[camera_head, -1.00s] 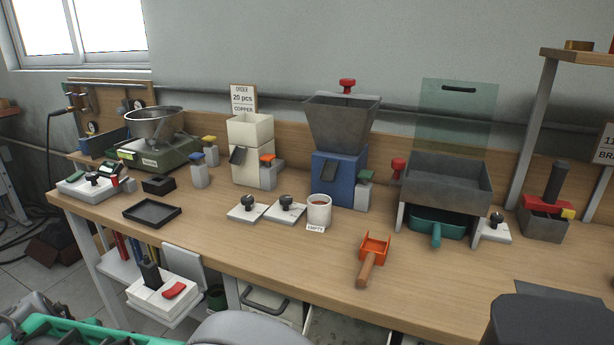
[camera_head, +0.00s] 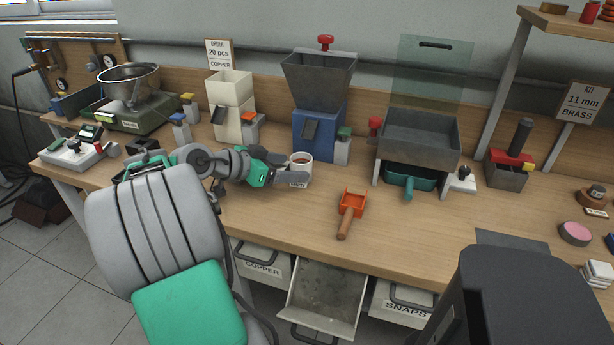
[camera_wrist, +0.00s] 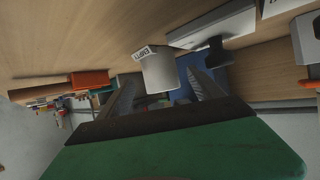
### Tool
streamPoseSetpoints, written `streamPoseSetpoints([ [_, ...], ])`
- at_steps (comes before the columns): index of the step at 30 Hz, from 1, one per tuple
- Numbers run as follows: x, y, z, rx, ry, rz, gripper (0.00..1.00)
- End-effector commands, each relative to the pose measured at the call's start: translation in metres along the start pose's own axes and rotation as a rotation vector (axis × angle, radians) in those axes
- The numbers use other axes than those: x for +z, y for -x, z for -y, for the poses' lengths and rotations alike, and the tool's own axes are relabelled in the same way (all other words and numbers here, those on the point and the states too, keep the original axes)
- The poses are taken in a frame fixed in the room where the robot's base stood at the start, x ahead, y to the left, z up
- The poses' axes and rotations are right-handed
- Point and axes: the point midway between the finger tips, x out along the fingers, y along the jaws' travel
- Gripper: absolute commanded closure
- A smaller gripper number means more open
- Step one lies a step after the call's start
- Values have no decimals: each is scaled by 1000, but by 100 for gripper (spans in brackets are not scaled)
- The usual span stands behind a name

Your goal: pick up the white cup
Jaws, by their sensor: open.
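In the wrist view the cup (camera_wrist: 158,72) appears upside down between and just beyond the two open fingers (camera_wrist: 163,90). I cannot tell whether a finger touches it.
A blue hopper machine (camera_head: 318,130) stands behind the cup. An orange scoop (camera_head: 351,205) lies to the right. A cream dispenser (camera_head: 232,115) is at the back left. A grey sieve box (camera_head: 418,138) stands further right. Bare bench lies in front of the cup.

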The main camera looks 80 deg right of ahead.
Motion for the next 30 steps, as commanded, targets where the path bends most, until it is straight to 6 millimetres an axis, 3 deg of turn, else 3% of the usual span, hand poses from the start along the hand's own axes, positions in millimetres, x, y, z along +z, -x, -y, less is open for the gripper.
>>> streamPoseSetpoints([
  [14, 0, -73, 0, 0, 2, 2, 24],
  [21, 0, -75, 1, -3, 3, 3, 24],
  [30, 0, -75, 1, -3, 3, 3, 49],
])
